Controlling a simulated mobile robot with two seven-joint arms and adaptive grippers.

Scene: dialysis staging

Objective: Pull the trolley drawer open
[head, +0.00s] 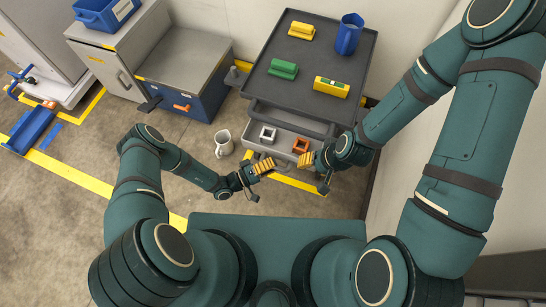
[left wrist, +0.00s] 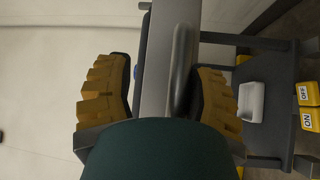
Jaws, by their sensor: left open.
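The trolley (head: 322,52) stands at top centre in the head view, with a dark top tray. Below its near edge is a light grey drawer or shelf area (head: 257,146) holding a white square piece (head: 267,134) and an orange one (head: 300,145). My left gripper (head: 261,170) is just in front of it. In the left wrist view my left gripper (left wrist: 160,92) is open, with a grey panel and its bar handle (left wrist: 181,70) between the ridged yellow fingers; contact is unclear. My right gripper (head: 309,163) is close by on the right; its opening is unclear.
The top tray holds yellow and green blocks and a blue jug (head: 348,35). A white mug (head: 223,144) stands on the floor left of my left gripper. A grey cabinet with a blue drawer (head: 199,101) is further left. A wall is on the right.

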